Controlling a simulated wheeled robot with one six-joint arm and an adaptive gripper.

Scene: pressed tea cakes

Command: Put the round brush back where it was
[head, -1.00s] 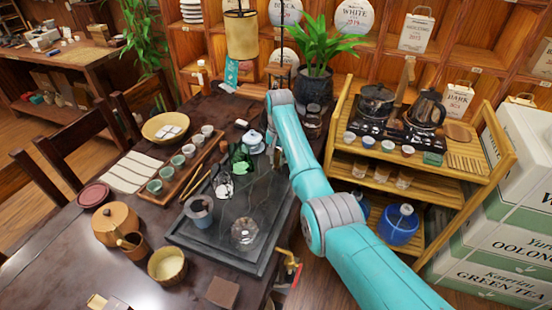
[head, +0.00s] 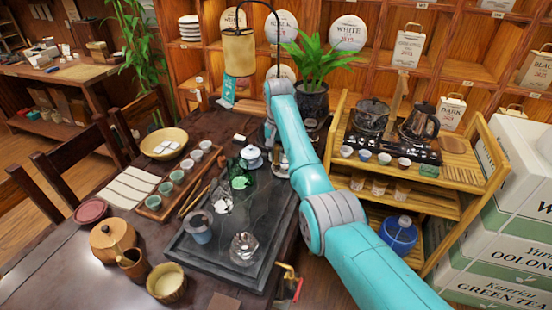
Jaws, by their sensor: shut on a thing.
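I cannot make out the round brush in the head view. My teal arm reaches from the lower right up over the right side of the dark tea tray (head: 262,277), and its wrist end is by the table's far right part. On the tray are a grey-blue cup (head: 198,228), a clear glass vessel (head: 244,249) and a green glass vessel (head: 237,172). A white lidded bowl (head: 251,157) is at the tray's far end, close to my wrist.
A wooden tray with several small cups (head: 173,177) lies left of the tea tray. A wooden pot (head: 112,240) and a bowl (head: 166,281) stand at front left. A potted plant (head: 313,101) is behind my arm. A bamboo shelf (head: 465,201) with kettles stands right.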

